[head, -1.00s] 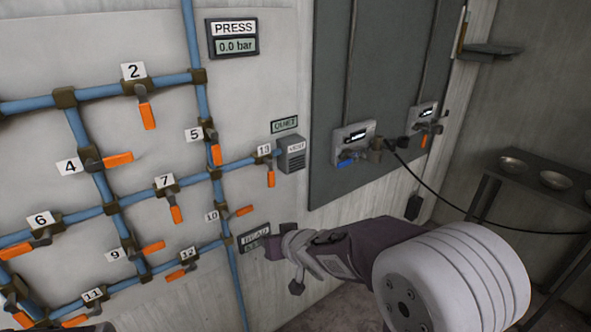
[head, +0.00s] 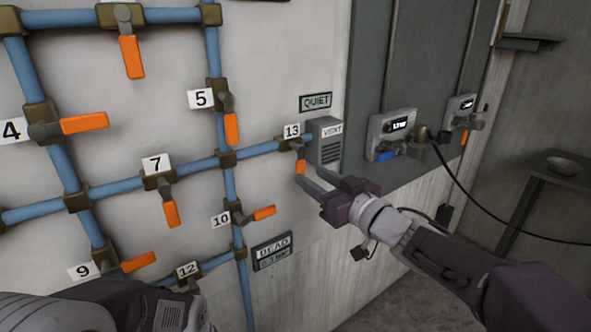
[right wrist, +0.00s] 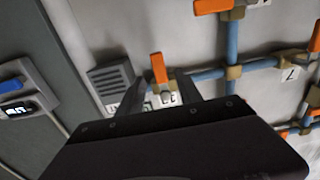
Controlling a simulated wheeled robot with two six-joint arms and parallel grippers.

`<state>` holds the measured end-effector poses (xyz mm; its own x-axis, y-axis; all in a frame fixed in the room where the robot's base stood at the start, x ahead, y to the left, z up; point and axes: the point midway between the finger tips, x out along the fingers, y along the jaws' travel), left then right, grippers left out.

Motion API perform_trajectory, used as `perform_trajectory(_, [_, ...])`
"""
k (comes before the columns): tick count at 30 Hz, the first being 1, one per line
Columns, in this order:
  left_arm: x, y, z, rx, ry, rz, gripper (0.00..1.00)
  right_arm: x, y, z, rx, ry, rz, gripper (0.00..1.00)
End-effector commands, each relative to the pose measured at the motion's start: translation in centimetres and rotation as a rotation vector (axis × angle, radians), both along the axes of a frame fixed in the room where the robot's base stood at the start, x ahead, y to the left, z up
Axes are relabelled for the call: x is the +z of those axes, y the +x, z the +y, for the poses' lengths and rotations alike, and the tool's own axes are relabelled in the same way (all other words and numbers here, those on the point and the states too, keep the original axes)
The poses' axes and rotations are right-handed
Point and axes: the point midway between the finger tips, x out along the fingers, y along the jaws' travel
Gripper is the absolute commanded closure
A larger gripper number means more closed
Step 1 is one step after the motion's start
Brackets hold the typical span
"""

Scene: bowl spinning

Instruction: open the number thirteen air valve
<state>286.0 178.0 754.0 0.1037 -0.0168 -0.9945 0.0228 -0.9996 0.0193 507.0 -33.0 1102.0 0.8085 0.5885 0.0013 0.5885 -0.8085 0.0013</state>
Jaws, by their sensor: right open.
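The number thirteen valve (head: 295,145) is at the right end of a blue pipe, beside a grey VENT box (head: 325,145). Its orange handle (head: 300,167) hangs down, across the pipe. My right gripper (head: 309,175) is open just below and in front of the handle. In the right wrist view, which looks upside down, the handle (right wrist: 158,68) shows between the two fingers of the gripper (right wrist: 161,84). I cannot tell whether either finger touches it. Part of my left arm shows at the bottom left of the head view; its gripper is not seen.
The number ten valve (head: 240,217), with a sideways orange handle, is lower left. A QUIET sign (head: 316,102) is above, and a DEAD gauge (head: 272,250) is below. A dark panel (head: 415,60) with plugged units and a black cable is to the right.

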Motion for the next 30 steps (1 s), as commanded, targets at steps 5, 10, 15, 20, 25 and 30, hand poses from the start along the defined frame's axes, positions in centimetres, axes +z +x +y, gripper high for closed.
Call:
perform_trajectory(5, [-0.7, 0.0, 0.0, 0.000, 0.000, 0.000, 0.64, -0.3, 2.8, 2.1, 0.004, -0.001, 0.002, 0.58])
perform_trajectory(10, [-1.0, 0.0, 0.0, 0.000, 0.000, 0.000, 0.64, -0.2, 5.4, 4.0, 0.002, 0.000, 0.001, 0.58])
perform_trajectory(15, [-1.1, 0.0, 0.0, 0.000, 0.000, 0.000, 0.64, -0.1, 6.8, 4.9, 0.000, 0.000, 0.001, 0.58])
perform_trajectory(20, [-1.1, 0.0, 0.0, 0.000, 0.000, 0.000, 0.64, 0.0, 6.9, 5.0, -0.001, 0.000, 0.001, 0.58])
perform_trajectory(25, [-1.1, 0.0, 0.0, 0.000, 0.000, 0.000, 0.64, 0.0, 6.9, 5.0, -0.001, 0.000, 0.001, 0.78])
perform_trajectory(30, [-1.1, 0.0, 0.0, 0.000, 0.000, 0.000, 0.64, -0.1, 6.9, 5.0, -0.001, 0.000, 0.001, 1.00])
